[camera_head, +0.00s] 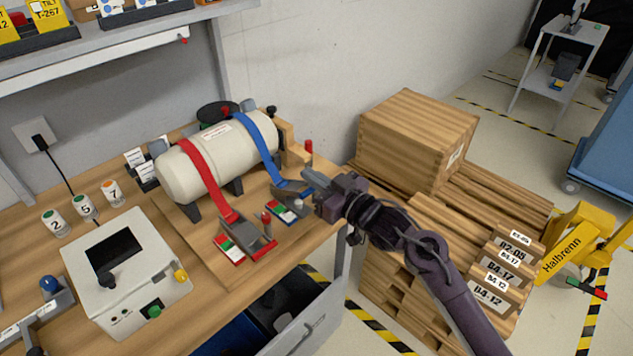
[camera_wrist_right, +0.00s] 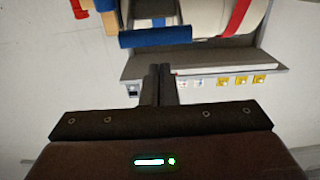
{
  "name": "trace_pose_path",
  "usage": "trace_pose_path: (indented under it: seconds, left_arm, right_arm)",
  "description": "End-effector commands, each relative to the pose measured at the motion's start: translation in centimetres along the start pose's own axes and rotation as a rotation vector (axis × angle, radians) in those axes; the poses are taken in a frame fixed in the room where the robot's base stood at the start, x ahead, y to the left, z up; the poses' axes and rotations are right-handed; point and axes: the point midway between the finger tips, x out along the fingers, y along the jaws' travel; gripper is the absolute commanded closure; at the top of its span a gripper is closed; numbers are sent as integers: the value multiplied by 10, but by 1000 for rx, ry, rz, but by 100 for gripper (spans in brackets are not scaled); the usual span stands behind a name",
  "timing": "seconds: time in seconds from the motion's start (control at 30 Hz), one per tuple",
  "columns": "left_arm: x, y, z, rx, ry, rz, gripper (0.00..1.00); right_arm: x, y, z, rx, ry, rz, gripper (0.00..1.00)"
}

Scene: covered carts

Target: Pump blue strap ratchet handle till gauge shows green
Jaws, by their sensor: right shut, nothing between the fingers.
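The blue strap (camera_head: 257,135) runs over a white tank (camera_head: 222,150) to a grey ratchet (camera_head: 287,190) near the bench's right edge. Its handle has a blue grip (camera_head: 309,176), which seems to be the blue bar (camera_wrist_right: 155,38) in the right wrist view. A blue-framed gauge (camera_head: 284,211) with green and red areas lies beside the ratchet; its reading is too small to tell. My right gripper (camera_head: 310,200) is shut and empty, just right of the ratchet. Its fingertips (camera_wrist_right: 162,70) appear just below the blue bar; contact is unclear. My left gripper is out of view.
A red strap (camera_head: 203,172) with its own ratchet (camera_head: 252,242) and gauge (camera_head: 229,249) stands to the left. A control box (camera_head: 125,270) sits at left. Wooden crates (camera_head: 415,135) crowd the right, beneath my right arm.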

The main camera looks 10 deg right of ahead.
Motion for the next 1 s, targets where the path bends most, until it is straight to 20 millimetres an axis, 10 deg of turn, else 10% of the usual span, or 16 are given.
trace_pose_path:
  seconds: [1.0]
  left_arm:
    - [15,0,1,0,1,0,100]
  right_arm:
    - [-14,0,33,-1,67,0,100]
